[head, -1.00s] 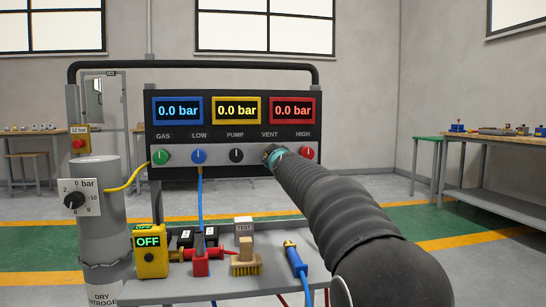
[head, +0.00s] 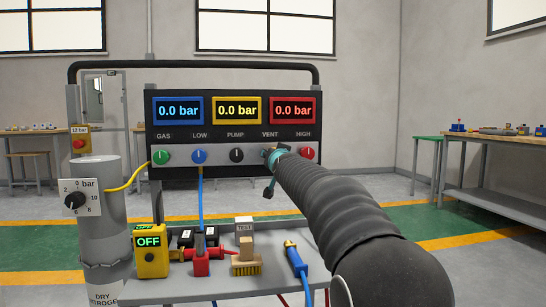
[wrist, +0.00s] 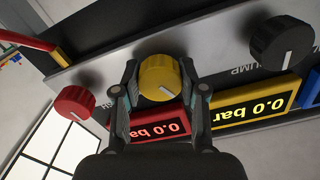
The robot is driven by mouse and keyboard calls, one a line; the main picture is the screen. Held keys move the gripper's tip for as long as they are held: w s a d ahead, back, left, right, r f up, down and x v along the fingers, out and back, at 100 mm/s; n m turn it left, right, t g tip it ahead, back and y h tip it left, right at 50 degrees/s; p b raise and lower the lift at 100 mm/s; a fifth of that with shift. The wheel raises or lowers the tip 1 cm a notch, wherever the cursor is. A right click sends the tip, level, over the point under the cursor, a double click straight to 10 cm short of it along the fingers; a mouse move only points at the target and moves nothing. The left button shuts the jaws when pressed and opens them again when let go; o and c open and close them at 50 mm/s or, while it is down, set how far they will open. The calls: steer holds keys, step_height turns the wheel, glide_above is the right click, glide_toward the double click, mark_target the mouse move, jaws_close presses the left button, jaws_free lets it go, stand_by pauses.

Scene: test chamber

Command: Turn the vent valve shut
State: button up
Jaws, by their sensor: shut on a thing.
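The vent valve is a yellow knob (wrist: 158,76) with a white pointer line, on the grey strip of the panel, seen upside down in the wrist view. My gripper (wrist: 160,84) has one finger on each side of this knob and is shut on it. In the head view my gripper (head: 268,166) is at the panel below the VENT label, and my arm hides the knob there. The gauge panel (head: 225,128) shows 0.0 bar on its blue, yellow and red displays.
The black PUMP knob (head: 236,156) and the red HIGH knob (head: 308,153) sit close on either side of my gripper.

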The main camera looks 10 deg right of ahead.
steer(key=m, duration=0.5)
steer(key=shift+m, duration=0.3)
stand_by(0.4)
steer(key=o, duration=1.1)
steer(key=shift+a, duration=0.1)
steer(key=shift+o, duration=0.2)
steer(key=shift+s, duration=0.25)
steer(key=s, duration=0.7)
